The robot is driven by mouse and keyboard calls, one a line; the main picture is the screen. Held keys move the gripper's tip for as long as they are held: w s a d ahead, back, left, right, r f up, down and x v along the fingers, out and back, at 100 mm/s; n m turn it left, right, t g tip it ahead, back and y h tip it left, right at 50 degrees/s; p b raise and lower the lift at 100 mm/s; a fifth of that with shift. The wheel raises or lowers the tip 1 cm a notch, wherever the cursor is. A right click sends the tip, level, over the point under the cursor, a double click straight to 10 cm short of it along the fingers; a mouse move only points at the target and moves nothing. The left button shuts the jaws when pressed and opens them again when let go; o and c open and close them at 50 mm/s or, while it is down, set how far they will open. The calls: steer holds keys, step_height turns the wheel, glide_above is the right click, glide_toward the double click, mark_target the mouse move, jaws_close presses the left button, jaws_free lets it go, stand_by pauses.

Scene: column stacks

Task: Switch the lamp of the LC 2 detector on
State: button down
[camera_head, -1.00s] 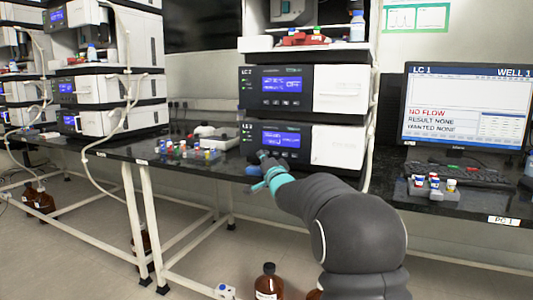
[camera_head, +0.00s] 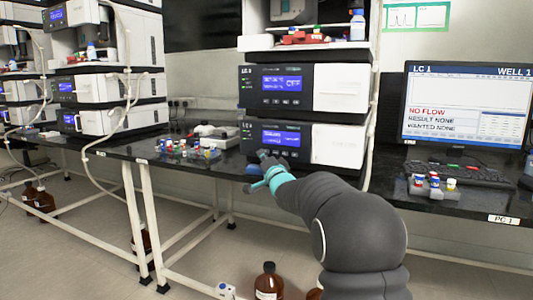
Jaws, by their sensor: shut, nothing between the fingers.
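Which module is the detector I cannot tell for sure. My gripper (camera_head: 263,155), dark with teal parts behind it, is shut and empty, at the lower-left part of the lower module's panel. Contact with the panel cannot be told. It hides part of that panel's bottom.
Vials in a rack (camera_head: 188,149) stand on the bench left of the stack. A monitor (camera_head: 466,106) reading LC 1, NO FLOW, a keyboard (camera_head: 459,173) and more vials (camera_head: 433,184) are at the right. Other stacks (camera_head: 108,88) stand at the left.

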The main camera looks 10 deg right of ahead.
steer(key=shift+w+d, duration=0.1)
steer(key=shift+w+d, duration=0.2)
steer(key=shift+w, duration=0.1)
steer(key=shift+w+d+p, duration=0.25)
steer(key=shift+w+p, duration=0.1)
steer(key=shift+p, duration=0.2)
stand_by(0.8)
steer(key=shift+s+a+f, duration=0.1)
steer(key=shift+s+f, duration=0.05)
steer(key=shift+s+a+b, duration=0.2)
steer(key=shift+s+b, duration=0.1)
steer(key=shift+b, duration=0.25)
steer(key=shift+s+a, duration=0.2)
steer(key=shift+s, duration=0.05)
